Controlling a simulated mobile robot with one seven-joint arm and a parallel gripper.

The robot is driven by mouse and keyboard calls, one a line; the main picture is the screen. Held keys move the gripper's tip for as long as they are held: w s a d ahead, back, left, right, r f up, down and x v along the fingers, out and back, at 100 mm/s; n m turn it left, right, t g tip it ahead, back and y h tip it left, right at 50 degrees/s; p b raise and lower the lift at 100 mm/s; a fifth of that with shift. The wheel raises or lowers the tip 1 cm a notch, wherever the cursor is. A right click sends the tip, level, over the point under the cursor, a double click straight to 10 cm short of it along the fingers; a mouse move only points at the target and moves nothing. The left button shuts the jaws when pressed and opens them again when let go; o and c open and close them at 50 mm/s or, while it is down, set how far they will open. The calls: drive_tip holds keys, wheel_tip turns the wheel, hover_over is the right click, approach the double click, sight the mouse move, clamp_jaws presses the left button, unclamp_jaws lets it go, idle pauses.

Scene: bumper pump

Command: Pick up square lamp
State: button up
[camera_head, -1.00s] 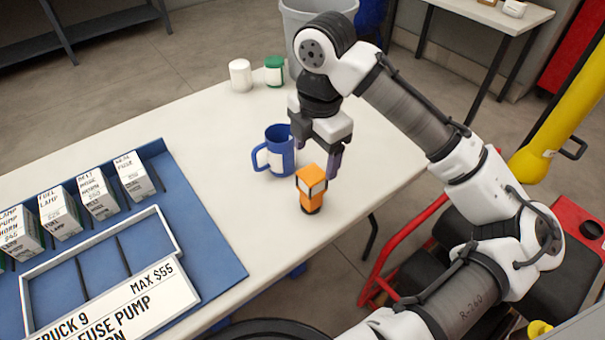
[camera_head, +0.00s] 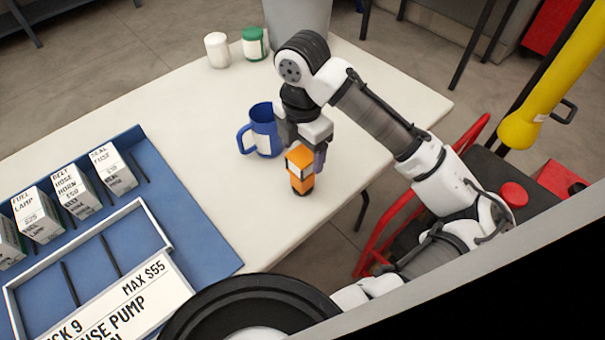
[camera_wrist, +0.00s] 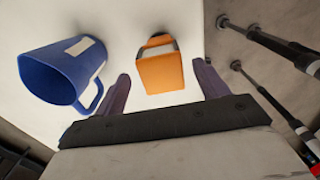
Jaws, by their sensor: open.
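The square lamp (camera_head: 300,171) is an orange, boxy lamp with a pale face and a dark base. It stands upright on the white table near its right edge. My gripper (camera_head: 306,150) is right behind and above it in the head view, fingers pointing down. In the wrist view the lamp (camera_wrist: 159,66) shows between the two spread purple-grey fingers of my gripper (camera_wrist: 163,90), with space on both sides. The gripper is open and holds nothing. I cannot tell how far the fingertips reach down along the lamp.
A blue mug (camera_head: 263,130) stands just left of my gripper; it also shows in the wrist view (camera_wrist: 62,72). A white jar (camera_head: 217,50) and a green-topped jar (camera_head: 254,44) stand farther back. A blue mat (camera_head: 205,235) with labelled boxes and a white tray lies left.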

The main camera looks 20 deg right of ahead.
wheel_tip(320, 180, down, 5)
drive_tip(key=shift+s+r+p, duration=0.1)
drive_tip(key=shift+p, duration=0.25)
drive_tip(key=c, duration=1.3)
drive_tip(key=shift+r, duration=0.1)
